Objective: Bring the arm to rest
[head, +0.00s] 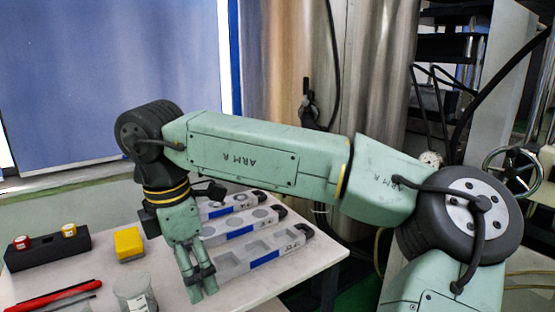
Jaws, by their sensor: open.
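My green arm reaches from the lower right across to the left in the head view, with its wrist bent down over the white table (290,268). My gripper (202,290) points downward over the table, in front of the grey moulds. Its fingers are open, and I see nothing between them. Grey moulds with blue bands lie to its right: a near one (262,252), a middle one (240,225) and a far one (232,203). My arm hides part of the moulds. The height of the fingertips above the table is hard to tell.
A black holder (45,252) with red-capped and yellow-capped items stands at the left. A yellow block (128,243), a clear jar (133,291) and red-handled tools (52,297) lie nearby. A large steel cylinder (372,75) and a handwheel (512,172) stand behind.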

